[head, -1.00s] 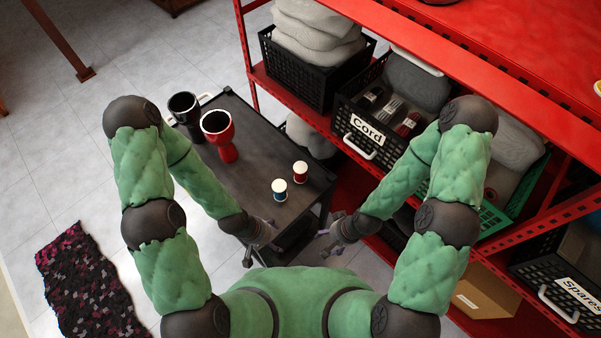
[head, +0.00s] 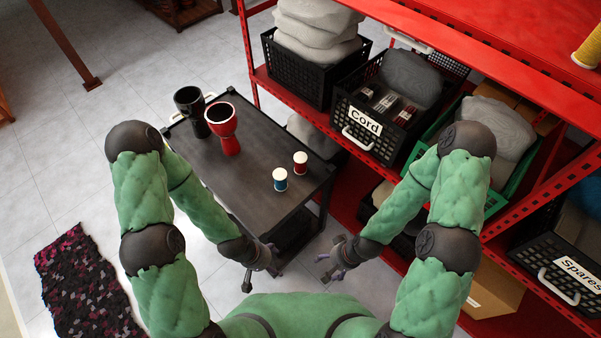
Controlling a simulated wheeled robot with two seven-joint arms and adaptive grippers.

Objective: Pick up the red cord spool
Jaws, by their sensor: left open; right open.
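The red cord spool (head: 300,163), with white ends, stands upright near the right end of the dark cart top (head: 245,160). A blue spool (head: 280,180) stands just in front and to the left of it. My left gripper (head: 268,257) is open and empty by the cart's front edge, below the blue spool in the picture. My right gripper (head: 330,262) is open and empty over the floor, to the right of the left gripper and nearer to me than the red spool. Neither touches a spool.
A black goblet drum (head: 190,108) and a red goblet drum (head: 222,128) stand on the cart's far left part. A red shelf (head: 345,187) with a Cord crate (head: 365,128) and a Spares crate (head: 560,280) stands along the right. A dark rug (head: 85,285) lies at lower left.

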